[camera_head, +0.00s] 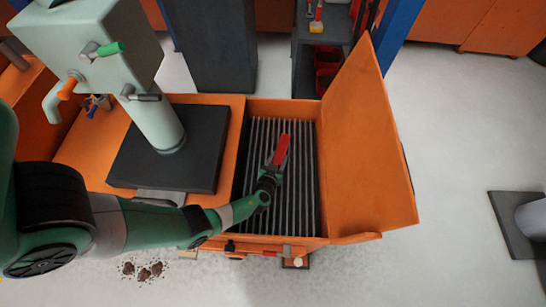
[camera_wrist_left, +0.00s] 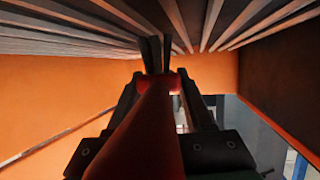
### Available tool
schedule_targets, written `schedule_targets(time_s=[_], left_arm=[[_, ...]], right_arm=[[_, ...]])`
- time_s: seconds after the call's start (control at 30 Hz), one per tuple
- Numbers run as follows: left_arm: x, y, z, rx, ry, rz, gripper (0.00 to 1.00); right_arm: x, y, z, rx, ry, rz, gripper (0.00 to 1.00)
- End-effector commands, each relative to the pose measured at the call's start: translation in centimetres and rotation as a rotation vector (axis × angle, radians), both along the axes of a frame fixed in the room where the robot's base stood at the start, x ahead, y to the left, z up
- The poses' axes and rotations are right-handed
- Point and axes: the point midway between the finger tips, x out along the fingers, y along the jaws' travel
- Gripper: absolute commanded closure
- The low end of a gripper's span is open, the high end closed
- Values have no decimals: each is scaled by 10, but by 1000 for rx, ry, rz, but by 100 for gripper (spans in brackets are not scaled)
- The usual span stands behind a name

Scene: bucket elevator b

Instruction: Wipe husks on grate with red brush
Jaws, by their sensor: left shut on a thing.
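The red brush (camera_head: 281,150) lies over the grate (camera_head: 302,190) of dark parallel bars inside the orange box. My left gripper (camera_head: 272,173) is shut on the brush, above the middle of the grate. In the left wrist view the red handle (camera_wrist_left: 150,140) runs between the fingers of my left gripper (camera_wrist_left: 165,98), and its dark bristles (camera_wrist_left: 154,54) point toward the bars (camera_wrist_left: 215,25). I cannot tell if the bristles touch the bars. I see no husks on the visible bars. My right gripper is out of view.
An orange lid (camera_head: 365,150) stands open along the box's right side. A grey-green machine column (camera_head: 150,105) stands left on a dark plate (camera_head: 205,165). Brown clumps (camera_head: 145,272) lie on the floor at the front. Shelves (camera_head: 303,70) stand behind the box; floor on the right is mostly clear.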

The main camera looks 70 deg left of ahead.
Motion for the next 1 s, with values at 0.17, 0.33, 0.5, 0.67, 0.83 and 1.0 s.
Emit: schedule_targets(time_s=[0.17, 0.33, 0.5, 0.67, 0.83, 1.0], left_arm=[[4, -3, -1, -3, 1, -3, 100], [20, -10, 1, -1, 2, -4, 100], [33, -16, 3, 0, 0, -1, 100], [35, -17, 3, 2, -2, 0, 100], [35, -16, 5, 2, -2, 0, 100], [35, -16, 22, 2, -3, 0, 100]], right_arm=[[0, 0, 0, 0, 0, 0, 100], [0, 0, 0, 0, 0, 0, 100], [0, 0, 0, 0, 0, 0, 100], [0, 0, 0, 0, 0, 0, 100], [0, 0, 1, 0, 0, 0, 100], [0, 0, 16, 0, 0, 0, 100]])
